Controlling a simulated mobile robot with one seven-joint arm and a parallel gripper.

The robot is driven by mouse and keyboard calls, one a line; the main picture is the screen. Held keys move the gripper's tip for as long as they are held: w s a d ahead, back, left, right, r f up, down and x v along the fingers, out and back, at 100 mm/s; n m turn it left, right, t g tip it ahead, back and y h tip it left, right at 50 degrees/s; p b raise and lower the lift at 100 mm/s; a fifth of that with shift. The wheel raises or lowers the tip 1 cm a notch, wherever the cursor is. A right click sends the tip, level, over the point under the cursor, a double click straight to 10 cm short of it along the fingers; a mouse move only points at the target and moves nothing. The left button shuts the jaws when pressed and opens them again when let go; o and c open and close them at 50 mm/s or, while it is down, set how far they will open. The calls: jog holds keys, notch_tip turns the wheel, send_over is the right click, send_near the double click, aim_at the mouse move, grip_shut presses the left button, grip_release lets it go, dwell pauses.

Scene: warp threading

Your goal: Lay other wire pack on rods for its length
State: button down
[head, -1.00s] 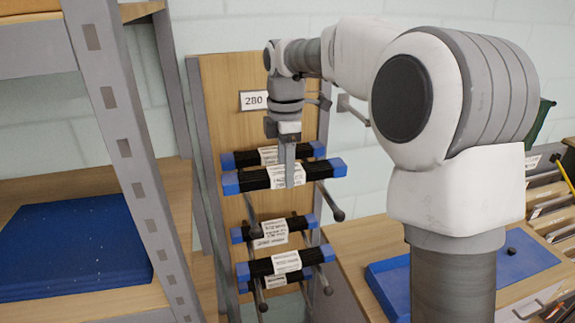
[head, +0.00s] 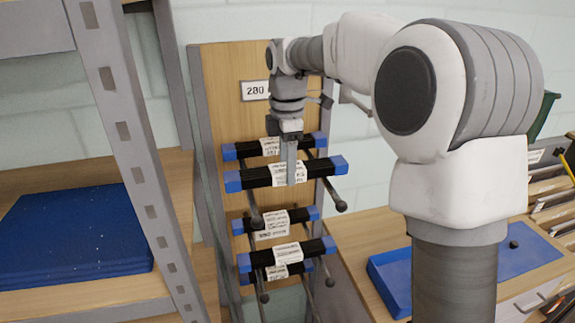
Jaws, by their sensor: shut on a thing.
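My gripper (head: 291,172) points down and is shut on a black wire pack (head: 256,177) with blue ends and a white label. This held pack lies level across the upper pair of rods (head: 335,195), near their middle; whether it touches them I cannot tell. Another wire pack (head: 246,150) lies just behind it, closer to the board. My fingers hide part of the held pack's label.
The rods stick out from a wooden board (head: 222,80) with a sign (head: 255,90) reading 280. A grey shelf post (head: 130,150) and a shelf with a blue mat (head: 75,235) stand at left. At right is a bench with a blue tray (head: 390,280).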

jog(key=shift+f, duration=0.3)
jog(key=shift+c, duration=0.9)
grip_release()
